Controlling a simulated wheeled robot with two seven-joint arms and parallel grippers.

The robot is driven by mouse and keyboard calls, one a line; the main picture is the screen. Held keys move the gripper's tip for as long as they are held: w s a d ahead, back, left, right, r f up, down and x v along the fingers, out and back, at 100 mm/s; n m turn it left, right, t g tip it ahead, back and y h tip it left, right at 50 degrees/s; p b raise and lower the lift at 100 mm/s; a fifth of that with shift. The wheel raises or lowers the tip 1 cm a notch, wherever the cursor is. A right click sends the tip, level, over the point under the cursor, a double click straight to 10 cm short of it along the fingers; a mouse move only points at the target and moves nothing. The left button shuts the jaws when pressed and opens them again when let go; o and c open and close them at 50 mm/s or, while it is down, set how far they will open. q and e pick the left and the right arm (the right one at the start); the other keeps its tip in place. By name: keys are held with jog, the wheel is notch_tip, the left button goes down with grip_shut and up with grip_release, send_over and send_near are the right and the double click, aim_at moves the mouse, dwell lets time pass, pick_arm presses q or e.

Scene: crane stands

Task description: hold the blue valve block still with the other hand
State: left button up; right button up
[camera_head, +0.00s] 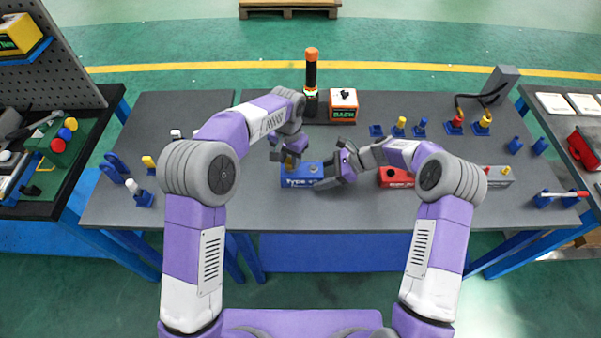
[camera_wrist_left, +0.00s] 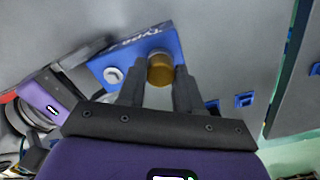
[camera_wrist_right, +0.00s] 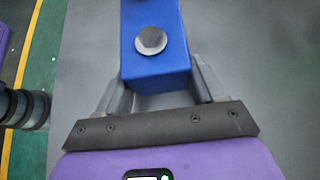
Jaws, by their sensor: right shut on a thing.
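The blue valve block (camera_head: 300,182), marked "Type", lies on the grey table in front of me. My right gripper (camera_head: 328,174) is shut on its right end. In the right wrist view the fingers (camera_wrist_right: 158,92) lie along both sides of the blue block (camera_wrist_right: 155,70), below a round grey cap (camera_wrist_right: 150,40). My left gripper (camera_head: 290,160) is over the block's top from behind. In the left wrist view its fingers (camera_wrist_left: 160,82) stand apart on either side of a brass knob (camera_wrist_left: 160,68) on the block; contact is not clear. A white round fitting (camera_wrist_left: 113,75) shows beside it.
A red block (camera_head: 396,178) lies to the right, partly behind my right arm. An orange-topped black cylinder (camera_head: 311,75) and an orange-and-black box (camera_head: 343,105) stand at the back. Small blue holders (camera_head: 377,131) stand back right. The table's front strip is clear.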

pick_arm(q)
grip_shut()
jog(key=shift+r, duration=0.15)
jog(key=n, duration=0.3)
jog(key=shift+n, duration=1.1)
jog(key=n, duration=0.2)
jog(key=shift+r+n, duration=0.1)
jog(key=shift+n, duration=1.5)
